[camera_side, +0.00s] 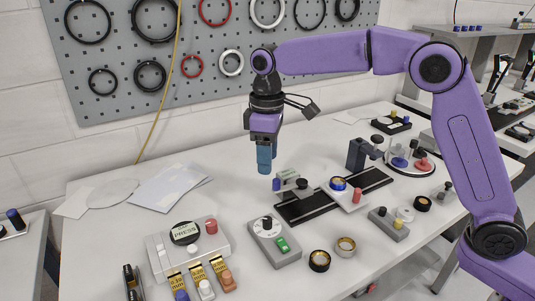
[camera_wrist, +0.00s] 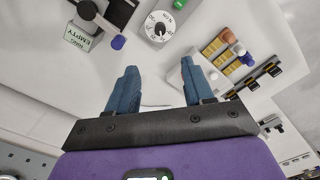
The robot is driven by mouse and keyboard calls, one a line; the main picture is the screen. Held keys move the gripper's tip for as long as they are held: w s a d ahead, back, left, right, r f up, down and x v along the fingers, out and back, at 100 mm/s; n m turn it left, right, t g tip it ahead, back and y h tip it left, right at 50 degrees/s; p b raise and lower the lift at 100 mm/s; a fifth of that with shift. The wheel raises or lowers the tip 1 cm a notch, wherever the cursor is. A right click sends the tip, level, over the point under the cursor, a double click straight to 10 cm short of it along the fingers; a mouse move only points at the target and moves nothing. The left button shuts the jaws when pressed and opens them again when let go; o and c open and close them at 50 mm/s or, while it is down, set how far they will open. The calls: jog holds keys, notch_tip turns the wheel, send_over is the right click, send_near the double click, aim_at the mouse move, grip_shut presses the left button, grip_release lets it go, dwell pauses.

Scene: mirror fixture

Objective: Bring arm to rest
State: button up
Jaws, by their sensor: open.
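My gripper (camera_side: 264,158) hangs pointing down from my purple arm, above the back middle of the white table (camera_side: 110,225). In the side view its blue fingers overlap each other. In the wrist view my gripper (camera_wrist: 158,85) shows two blue fingers spread apart, with only bare white surface between them. It holds nothing and appears apart from the fixtures. A black rail (camera_side: 295,208) with a carriage carrying a blue-topped round part (camera_side: 338,184) lies to the right of and below the gripper.
A grey box with a dial and green switch (camera_side: 274,242) stands in front. A PRESS button box (camera_side: 185,235) is at front left. An EMPTY sign (camera_wrist: 82,38) stands near the rail. Papers (camera_side: 165,190) lie at left. A pegboard with rings (camera_side: 200,50) is behind.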

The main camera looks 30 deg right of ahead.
dwell(0.4)
jog(key=s+d+f+n, duration=0.1)
jog(key=s+d+f, duration=0.1)
jog(key=s+d, duration=0.4)
jog(key=s+d+f+n, duration=0.1)
jog(key=s+d, duration=0.6)
jog(key=s, duration=0.9)
jog(key=s+d+f, duration=0.2)
jog(key=s+d, duration=0.4)
jog(key=s, duration=0.6)
jog(key=shift+d+f+n, duration=0.2)
jog(key=shift+f+n, duration=0.2)
